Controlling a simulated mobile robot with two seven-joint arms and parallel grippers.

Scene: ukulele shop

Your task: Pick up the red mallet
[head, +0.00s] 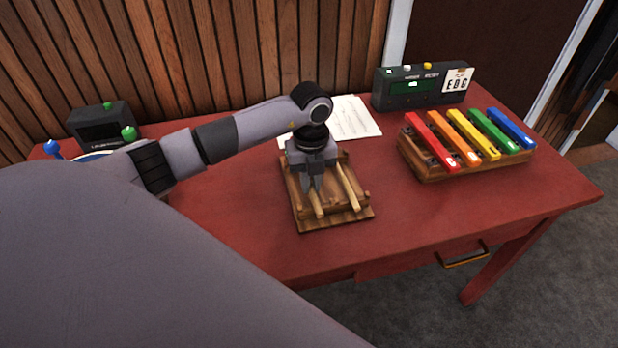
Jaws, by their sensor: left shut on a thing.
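My left gripper (316,184) points down over a small wooden rack (357,217) on the red table. Its fingers are shut on the left one of two pale wooden mallet sticks (317,206). The second stick (348,188) lies in the rack just right of the fingers. Both sticks still lie along the rack. The far ends of the sticks are hidden by my gripper, so I see no red mallet head. My right gripper is not in view.
A xylophone with coloured bars (470,138) stands to the right on the table (428,218). A dark device (392,88) and a paper sheet (355,118) lie behind. At left are another dark box (100,122) and blue (53,149) and green (129,133) balls.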

